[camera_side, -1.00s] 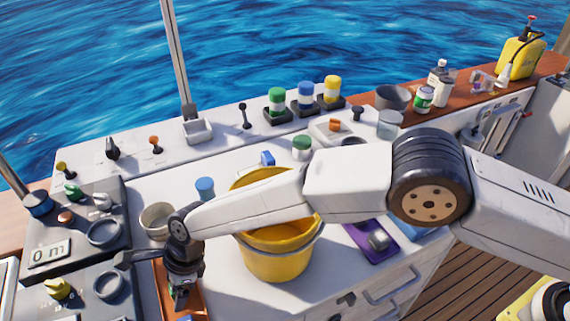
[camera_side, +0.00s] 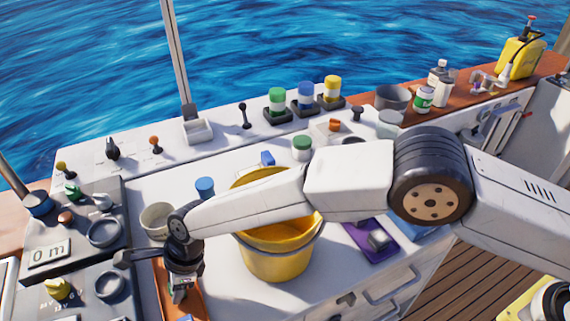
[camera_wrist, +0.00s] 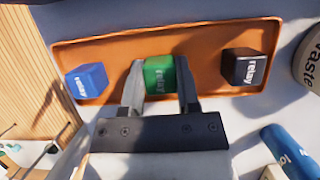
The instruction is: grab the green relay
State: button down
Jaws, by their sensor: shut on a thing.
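The green relay (camera_wrist: 160,76) is a small green block with "relay" lettering. In the wrist view it sits between the two fingers of my gripper (camera_wrist: 160,92), which are shut on it. It is over or in the orange tray (camera_wrist: 115,48); I cannot tell whether it touches the tray floor. A blue relay (camera_wrist: 87,81) lies in the tray to the left and a black relay (camera_wrist: 244,67) to the right. In the side view my gripper (camera_side: 183,290) points down at the orange tray (camera_side: 160,285), and the green relay is hidden there.
A yellow bucket (camera_side: 275,260) stands just right of my gripper. A light round pot (camera_side: 157,220) and a blue cylinder (camera_side: 204,188) stand behind. A control panel (camera_side: 85,250) with knobs is at left. A waste container (camera_wrist: 310,65) is right of the tray.

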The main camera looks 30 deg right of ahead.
notch_tip(320, 180, up, 3)
jog(key=shift+s+d+r, duration=0.25)
jog(key=shift+r, duration=0.15)
jog(key=s+d+r, duration=0.9)
jog(key=shift+s+d, duration=0.2)
jog(key=shift+d, duration=0.05)
jog(key=shift+r, duration=0.1)
dwell(0.8)
